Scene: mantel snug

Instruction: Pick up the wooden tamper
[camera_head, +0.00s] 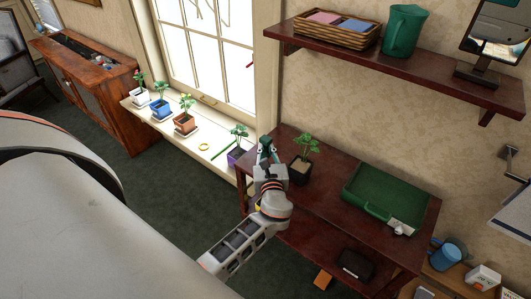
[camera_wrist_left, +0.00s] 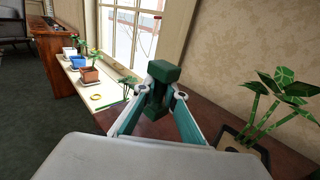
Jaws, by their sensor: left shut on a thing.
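The wooden tamper (camera_wrist_left: 164,72) is a dark green piece with a blocky top and a narrower part below it, held upright in the left wrist view. My left gripper (camera_wrist_left: 160,97) is shut on it, with a teal finger on each side. In the head view my left gripper (camera_head: 266,155) is over the back left corner of the dark red table (camera_head: 325,187), and the tamper is mostly hidden there. Whether the tamper's base touches the table cannot be told. My right gripper is not in view.
A potted plant (camera_head: 301,170) stands close right of my left gripper. A green tray (camera_head: 385,195) lies on the table's right part. Several potted plants line the windowsill (camera_head: 203,139) at left, with a yellow ring (camera_head: 204,147). A shelf (camera_head: 410,68) juts out above.

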